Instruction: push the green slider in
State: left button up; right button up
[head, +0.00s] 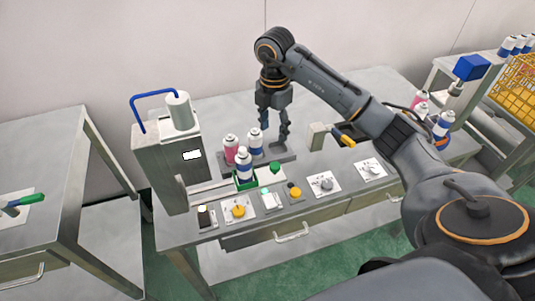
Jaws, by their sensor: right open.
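A green slider (245,183) sits at the front of the crimping machine (168,160). A blue-and-white can (244,165) stands upright in it. A green knob (275,167) shows just to its right; I cannot tell whether it is joined to the slider. My right gripper (276,135) is open and empty, pointing down behind and to the right of the slider and cans. It looks apart from them. My left gripper is not in view.
A pink can (231,149) and another blue can (256,142) stand close behind the slider. Yellow, green and grey controls line the bench's front edge, including a yellow knob (238,210). A small beige block (317,136) stands right of my right gripper.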

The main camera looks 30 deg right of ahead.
jog(key=s+f, duration=0.2)
jog(key=p, duration=0.2)
send_over(275, 165)
notch_tip(275, 165, down, 6)
jog(key=shift+s+r, duration=0.15)
jog(key=shift+r, duration=0.1)
jog(key=f, duration=0.3)
jog(key=shift+w, duration=0.2)
jog(key=shift+s+f, duration=0.15)
jog(key=shift+f, duration=0.9)
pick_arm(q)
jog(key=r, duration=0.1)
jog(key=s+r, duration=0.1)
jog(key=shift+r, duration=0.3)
pick_arm(e)
jog(key=shift+c, duration=1)
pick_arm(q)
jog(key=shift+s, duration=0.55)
pick_arm(e)
grip_shut()
